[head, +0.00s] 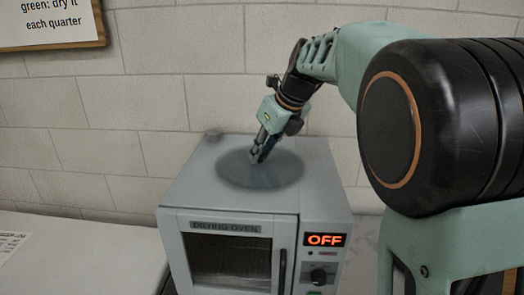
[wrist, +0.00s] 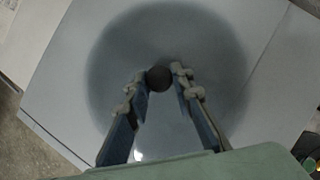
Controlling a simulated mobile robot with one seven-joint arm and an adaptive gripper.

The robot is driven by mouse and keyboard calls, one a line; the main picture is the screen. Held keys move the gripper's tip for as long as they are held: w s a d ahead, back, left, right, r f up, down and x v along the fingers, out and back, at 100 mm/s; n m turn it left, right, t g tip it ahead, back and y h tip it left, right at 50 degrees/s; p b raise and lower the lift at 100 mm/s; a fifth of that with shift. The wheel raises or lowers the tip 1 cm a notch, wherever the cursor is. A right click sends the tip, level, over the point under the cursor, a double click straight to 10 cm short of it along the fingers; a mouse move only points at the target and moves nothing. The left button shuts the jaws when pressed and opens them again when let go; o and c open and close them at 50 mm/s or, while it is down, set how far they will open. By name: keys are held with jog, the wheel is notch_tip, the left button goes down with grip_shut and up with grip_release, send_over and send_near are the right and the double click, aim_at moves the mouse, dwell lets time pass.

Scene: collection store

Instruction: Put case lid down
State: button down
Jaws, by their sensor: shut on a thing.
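The case lid (head: 232,172) is a round, grey, see-through disc over the top of the drying oven (head: 190,205). I cannot tell whether it touches the oven top or hovers just above it. In the wrist view the lid (wrist: 110,75) is a wide, dark, see-through circle with a round dark knob (wrist: 158,78) near its middle. My gripper (head: 258,159) points down over the middle of the lid. In the wrist view my gripper (wrist: 160,80) has its two fingertips on either side of the knob, shut on it.
The oven front has a windowed door, a handle and a panel (head: 324,240) reading OFF. A pale counter (head: 75,255) with a paper sheet (head: 10,244) lies left. A brick wall (head: 150,100) is behind.

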jog(key=shift+f, duration=0.1)
jog(key=c, duration=1.7)
grip_release()
jog(key=shift+d+r, duration=0.1)
jog(key=shift+r, duration=0.4)
jog(key=v, duration=1.1)
jog(key=shift+s+d+r, duration=0.1)
jog(key=shift+s, duration=0.1)
